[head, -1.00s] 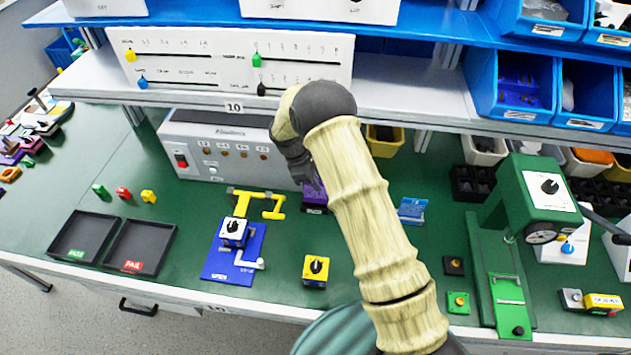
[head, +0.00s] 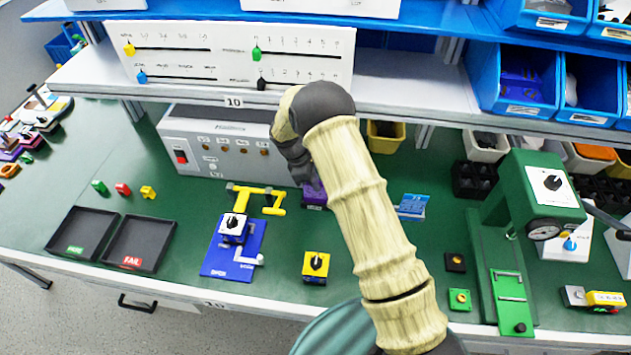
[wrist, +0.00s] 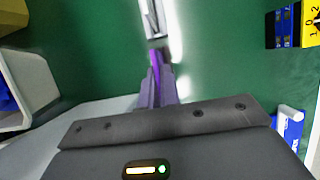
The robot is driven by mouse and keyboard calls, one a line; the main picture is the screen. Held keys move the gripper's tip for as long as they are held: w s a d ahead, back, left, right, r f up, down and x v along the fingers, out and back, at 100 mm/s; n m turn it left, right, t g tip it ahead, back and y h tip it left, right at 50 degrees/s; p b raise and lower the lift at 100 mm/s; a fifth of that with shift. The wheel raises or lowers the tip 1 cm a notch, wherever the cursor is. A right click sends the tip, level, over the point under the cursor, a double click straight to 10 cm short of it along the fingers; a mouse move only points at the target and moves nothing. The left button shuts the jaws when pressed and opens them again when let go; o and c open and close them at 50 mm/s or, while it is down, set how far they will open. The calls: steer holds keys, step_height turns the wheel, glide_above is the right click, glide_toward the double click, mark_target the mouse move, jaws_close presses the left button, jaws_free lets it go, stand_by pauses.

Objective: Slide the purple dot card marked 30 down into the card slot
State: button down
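My gripper (wrist: 156,72) points away from the camera in the wrist view, its narrow fingers close together. A thin bright purple edge, seen as the purple card (wrist: 154,58), shows between the fingertips. In the head view my gripper (head: 304,178) hangs over the bench in front of the grey power box, partly behind my own arm. A purple piece (head: 313,194) shows just below the fingers there, with a dark base under it. The number 30 and the dots cannot be read. I cannot make out the slot opening or whether the card is in it.
A yellow bracket (head: 258,198) and a blue plate (head: 228,258) with a switch stand to the left. A yellow switch block (head: 316,265) is in front. A blue card stand (head: 412,206) and a green press (head: 535,195) are to the right. The shelf overhangs behind.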

steer(key=shift+f+b, duration=0.35)
steer(key=shift+f, duration=0.4)
steer(key=c, duration=1.6)
jaws_free()
steer(key=shift+o, duration=0.2)
steer(key=b+v, duration=0.2)
steer(key=v, duration=1.5)
steer(key=shift+r+b, duration=0.25)
steer(key=shift+b, duration=0.05)
step_height(320, 180, up, 9)
steer(key=p, duration=0.9)
